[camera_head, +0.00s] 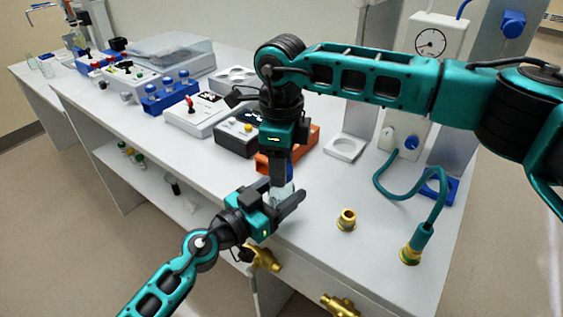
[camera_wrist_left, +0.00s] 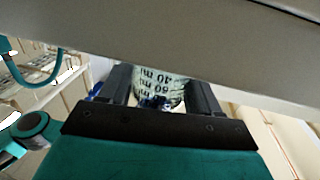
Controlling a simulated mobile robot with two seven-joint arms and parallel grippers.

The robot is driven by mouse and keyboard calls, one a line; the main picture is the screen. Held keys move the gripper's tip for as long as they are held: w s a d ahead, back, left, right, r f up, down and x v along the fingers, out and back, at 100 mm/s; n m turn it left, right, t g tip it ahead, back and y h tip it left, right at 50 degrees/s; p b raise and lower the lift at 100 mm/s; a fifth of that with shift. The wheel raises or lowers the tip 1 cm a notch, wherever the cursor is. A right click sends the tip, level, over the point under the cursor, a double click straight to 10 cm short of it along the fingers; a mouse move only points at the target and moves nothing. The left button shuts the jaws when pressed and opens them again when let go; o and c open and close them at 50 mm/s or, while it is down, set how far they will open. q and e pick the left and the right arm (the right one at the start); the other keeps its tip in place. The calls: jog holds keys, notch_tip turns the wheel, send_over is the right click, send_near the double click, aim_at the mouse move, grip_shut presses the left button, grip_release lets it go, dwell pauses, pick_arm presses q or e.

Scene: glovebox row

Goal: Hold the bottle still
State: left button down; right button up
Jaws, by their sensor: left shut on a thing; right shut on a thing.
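The clear bottle (camera_head: 284,194) stands near the front edge of the bench, mostly hidden behind my grippers. Its printed volume marks show in the left wrist view (camera_wrist_left: 158,86). My left gripper (camera_head: 283,203) is shut on the bottle, one finger on each side of its body. My right gripper (camera_head: 281,172) points down from above and is shut on a blue part at the bottle's top, which looks like its cap (camera_head: 290,168). Most of this blue part is hidden by the fingers.
A brass fitting (camera_head: 347,220) and a teal hose (camera_head: 440,205) are to the right. Brass valves (camera_head: 341,305) project below the bench's front edge.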

jog(key=o, duration=1.2)
jog(key=shift+o, duration=0.2)
jog(key=shift+r, duration=0.15)
notch_tip(320, 180, up, 12)
pick_arm(q)
jog(key=shift+c, duration=0.8)
grip_release()
